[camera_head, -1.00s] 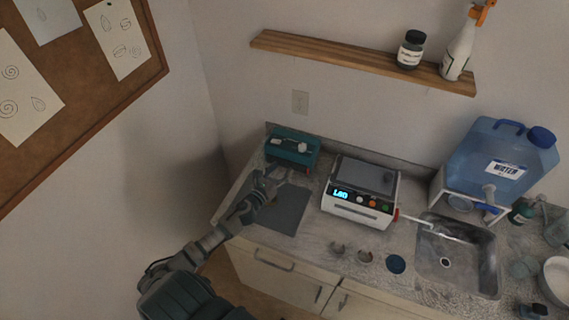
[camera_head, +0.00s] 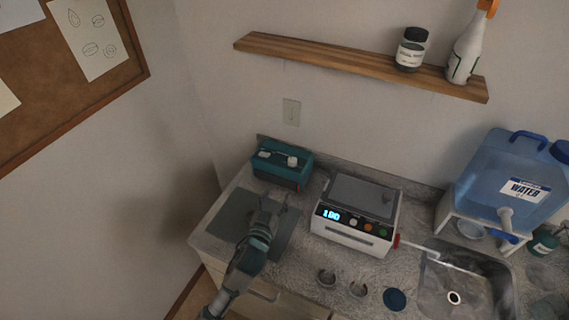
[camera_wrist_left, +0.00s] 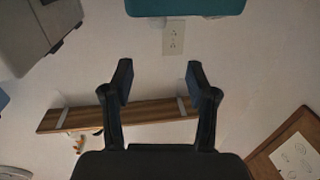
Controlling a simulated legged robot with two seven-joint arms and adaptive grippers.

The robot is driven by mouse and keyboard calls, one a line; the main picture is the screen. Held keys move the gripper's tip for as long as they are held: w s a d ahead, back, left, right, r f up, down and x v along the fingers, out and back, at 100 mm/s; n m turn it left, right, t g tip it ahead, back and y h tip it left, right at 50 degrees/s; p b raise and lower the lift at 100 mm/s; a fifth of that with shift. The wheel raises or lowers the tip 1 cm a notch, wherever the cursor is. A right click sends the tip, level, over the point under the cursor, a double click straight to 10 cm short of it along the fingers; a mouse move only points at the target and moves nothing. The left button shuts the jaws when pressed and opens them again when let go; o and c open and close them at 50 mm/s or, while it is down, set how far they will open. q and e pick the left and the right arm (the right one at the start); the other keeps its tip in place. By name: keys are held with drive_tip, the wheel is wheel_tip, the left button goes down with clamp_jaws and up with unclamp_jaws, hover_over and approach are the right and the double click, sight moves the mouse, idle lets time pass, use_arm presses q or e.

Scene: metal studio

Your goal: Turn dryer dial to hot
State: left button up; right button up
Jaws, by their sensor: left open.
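A white machine (camera_head: 340,238) with a grey lid, a lit blue display (camera_head: 331,214) and several coloured buttons or knobs stands mid-counter. A red part (camera_head: 396,241) sticks out on its right side. A teal box (camera_head: 268,171) with a white knob (camera_head: 292,161) on top stands at the back left. I cannot tell for certain which of these is the dryer. My left gripper (camera_head: 268,203) is open and empty over the dark mat, in front of the teal box and apart from it. In the left wrist view the gripper's (camera_wrist_left: 160,82) fingers are spread, with the teal box (camera_wrist_left: 185,7) beyond them.
A dark mat (camera_head: 232,212) lies at the counter's left end. Small round cups (camera_head: 327,279) and a blue disc (camera_head: 395,299) lie at the front. A sink (camera_head: 465,280) and a water jug (camera_head: 505,180) are right. A wooden shelf (camera_head: 350,64) hangs above.

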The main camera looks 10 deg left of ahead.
sight(292, 163)
use_arm(q)
drive_tip(key=w, duration=0.5)
drive_tip(key=w+d, duration=0.1)
drive_tip(key=w, duration=0.4)
drive_tip(key=w+d, duration=0.1)
drive_tip(key=w, duration=0.4)
drive_tip(key=shift+w, duration=0.2)
drive_tip(key=shift+w+a+f, duration=0.1)
drive_tip(key=shift+w+a, duration=0.2)
drive_tip(key=shift+a, duration=0.3)
drive_tip(key=shift+d, duration=0.45)
clamp_jaws()
